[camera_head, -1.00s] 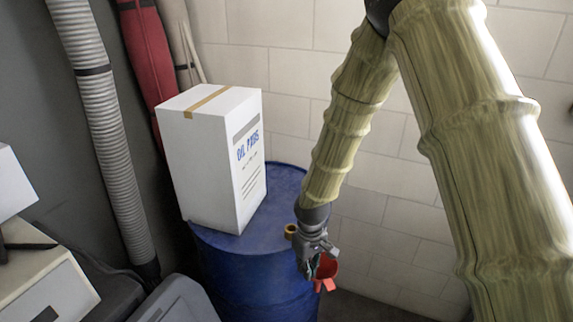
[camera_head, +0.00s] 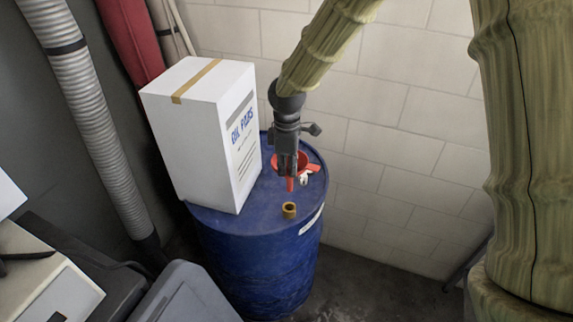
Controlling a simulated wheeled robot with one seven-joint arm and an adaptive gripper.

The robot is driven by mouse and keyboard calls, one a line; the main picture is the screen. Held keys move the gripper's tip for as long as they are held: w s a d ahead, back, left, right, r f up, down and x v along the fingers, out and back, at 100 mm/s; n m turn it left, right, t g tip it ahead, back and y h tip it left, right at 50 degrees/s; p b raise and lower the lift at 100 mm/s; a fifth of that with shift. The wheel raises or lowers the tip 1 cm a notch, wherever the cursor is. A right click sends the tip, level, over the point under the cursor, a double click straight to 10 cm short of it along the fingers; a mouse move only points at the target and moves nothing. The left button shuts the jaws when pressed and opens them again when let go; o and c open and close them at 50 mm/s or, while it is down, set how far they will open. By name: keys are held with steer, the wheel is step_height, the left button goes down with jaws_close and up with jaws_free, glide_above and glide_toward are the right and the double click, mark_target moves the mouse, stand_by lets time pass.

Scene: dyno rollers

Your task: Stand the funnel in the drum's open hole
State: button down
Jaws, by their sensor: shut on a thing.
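The blue drum (camera_head: 262,262) stands against the tiled wall. A short brass-coloured ring or collar (camera_head: 289,210) stands up from its top near the front edge; it looks like the hole's neck. My gripper (camera_head: 287,172) points down over the drum top, shut on the red funnel (camera_head: 314,168). The funnel's wide mouth shows behind and to the right of the fingers, and its spout points down, a little beyond the brass collar in the picture. The spout's height above the drum cannot be told. The fingers hide part of the funnel.
A tall white carton (camera_head: 203,135) marked "OIL PADS" stands on the drum's left side, close to my gripper. A small white item (camera_head: 304,179) shows beside the funnel; what it is is unclear. A grey lidded bin (camera_head: 188,296) and ribbed hose (camera_head: 92,125) are at left.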

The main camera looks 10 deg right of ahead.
step_height(320, 180, down, 12)
steer(key=b, duration=0.7)
steer(key=shift+r, duration=0.25)
stand_by(0.9)
steer(key=c, duration=1.6)
jaws_free()
steer(key=shift+o, duration=0.2)
steer(key=shift+r, duration=0.1)
